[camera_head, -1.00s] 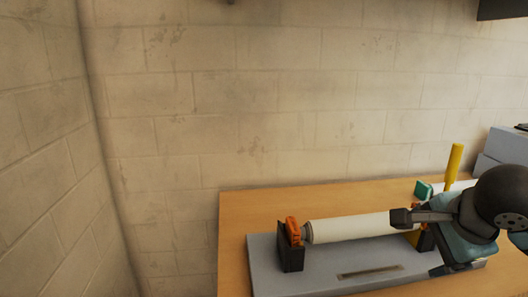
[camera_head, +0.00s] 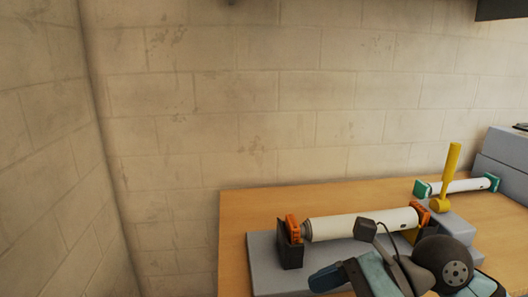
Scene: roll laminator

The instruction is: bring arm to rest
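My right arm comes in from the lower right, and its gripper (camera_head: 328,278) is low in the picture, over the front of the grey base. Its fingers are not clear enough to show whether they are open. A small dark block on a bracket with a cable stands above it. A white roller (camera_head: 355,226) lies level behind the arm, with an orange piece at each end. The left orange end (camera_head: 292,227) sits at a black holder (camera_head: 290,254); the right holder is partly hidden by my arm. My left gripper is not in view.
The wooden table (camera_head: 250,205) carries the grey base (camera_head: 262,265). A yellow lever (camera_head: 449,175) stands upright at the right. Behind it lies a second white roller (camera_head: 460,187) with green ends. Grey blocks (camera_head: 505,165) stand at the far right. A block wall is behind.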

